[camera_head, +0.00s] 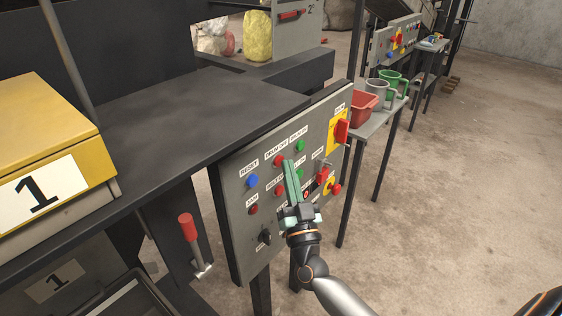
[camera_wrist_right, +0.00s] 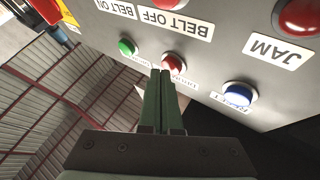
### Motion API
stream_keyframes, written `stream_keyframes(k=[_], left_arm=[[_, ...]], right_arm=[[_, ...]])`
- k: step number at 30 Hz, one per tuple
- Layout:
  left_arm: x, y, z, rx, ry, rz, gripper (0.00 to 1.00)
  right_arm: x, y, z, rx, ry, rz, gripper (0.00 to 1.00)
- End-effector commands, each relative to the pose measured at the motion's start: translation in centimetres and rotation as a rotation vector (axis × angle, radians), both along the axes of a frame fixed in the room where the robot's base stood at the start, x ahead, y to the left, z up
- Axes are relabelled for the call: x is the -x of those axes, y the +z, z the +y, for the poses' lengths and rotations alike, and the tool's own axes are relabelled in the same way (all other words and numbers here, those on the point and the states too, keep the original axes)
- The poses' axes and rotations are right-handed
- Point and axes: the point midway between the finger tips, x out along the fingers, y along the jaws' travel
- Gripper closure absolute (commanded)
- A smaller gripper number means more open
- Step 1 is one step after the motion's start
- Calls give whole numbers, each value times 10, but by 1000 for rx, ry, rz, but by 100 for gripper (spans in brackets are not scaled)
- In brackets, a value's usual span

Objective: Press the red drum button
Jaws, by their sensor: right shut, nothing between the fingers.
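The red drum button (camera_head: 279,160) is in the upper row of the grey control panel (camera_head: 233,225), under a label that reads DRUM OFF. In the right wrist view the red drum button (camera_wrist_right: 174,62) shows upside down, just beyond the fingertips. My right gripper (camera_head: 289,164) is in front of the panel with its green fingers together and empty. In the right wrist view the tips of my right gripper (camera_wrist_right: 161,73) overlap the button's near edge; I cannot tell whether they touch it.
A green button (camera_head: 300,146) and a blue reset button (camera_head: 252,181) flank the drum button. Below are red jam (camera_head: 253,209) and belt-off (camera_head: 279,191) buttons. A yellow-backed red switch (camera_head: 341,131) is at the right. A dark ledge (camera_head: 190,110) lies left of the panel.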

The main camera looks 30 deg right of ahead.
Motion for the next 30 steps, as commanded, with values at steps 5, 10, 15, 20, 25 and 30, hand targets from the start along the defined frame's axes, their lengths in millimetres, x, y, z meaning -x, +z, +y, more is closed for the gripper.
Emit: stream_keyframes(k=[5,10,15,20,25,30], left_arm=[[0,0,0,0,0,0,100],[0,0,0,0,0,0,100],[0,0,0,0,0,1,100],[0,1,0,0,0,1,100],[0,4,0,0,0,1,100],[0,9,0,0,0,1,100]], right_arm=[[-2,0,1,0,0,0,100],[-4,0,2,0,0,0,100],[-4,0,2,0,1,1,100],[-4,0,2,0,1,1,100],[1,0,0,2,0,2,100],[10,1,-4,0,0,2,100]])
